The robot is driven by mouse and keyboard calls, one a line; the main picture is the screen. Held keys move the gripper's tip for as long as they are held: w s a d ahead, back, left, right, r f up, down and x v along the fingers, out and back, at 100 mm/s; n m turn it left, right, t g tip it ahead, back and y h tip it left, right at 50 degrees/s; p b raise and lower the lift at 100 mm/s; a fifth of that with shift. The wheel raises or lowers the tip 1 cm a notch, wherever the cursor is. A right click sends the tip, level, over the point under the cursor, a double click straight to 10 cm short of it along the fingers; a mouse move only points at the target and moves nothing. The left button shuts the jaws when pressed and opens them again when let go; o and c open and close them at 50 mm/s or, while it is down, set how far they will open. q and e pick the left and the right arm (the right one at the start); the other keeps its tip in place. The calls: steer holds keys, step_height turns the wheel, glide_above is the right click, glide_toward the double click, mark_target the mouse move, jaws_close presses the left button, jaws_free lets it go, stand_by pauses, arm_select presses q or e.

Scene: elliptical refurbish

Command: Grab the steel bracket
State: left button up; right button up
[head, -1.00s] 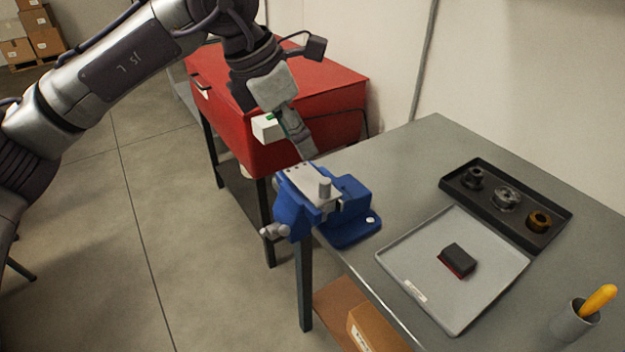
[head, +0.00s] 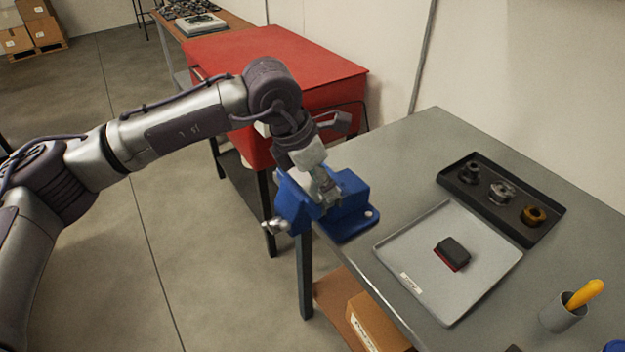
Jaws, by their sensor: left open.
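The blue vise (head: 350,222) is mounted at the left corner of the grey workbench. The steel bracket, a light grey plate with a short upright post, showed on top of the vise earlier. It is now mostly hidden behind my left gripper. My left gripper (head: 328,203) points down at the top of the vise, with its fingers open around the place of the bracket's post. I cannot tell whether the fingers touch it. My right gripper is not in view.
A grey tray (head: 405,248) holds a black and red block (head: 452,254). Behind it, a dark tray (head: 505,222) holds three ring-like parts. A cup (head: 562,314) with a yellow-handled tool stands at the front right. A red cabinet (head: 330,75) is behind the vise.

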arm_select(q)
steer(key=c, duration=1)
steer(key=shift+r, duration=0.1)
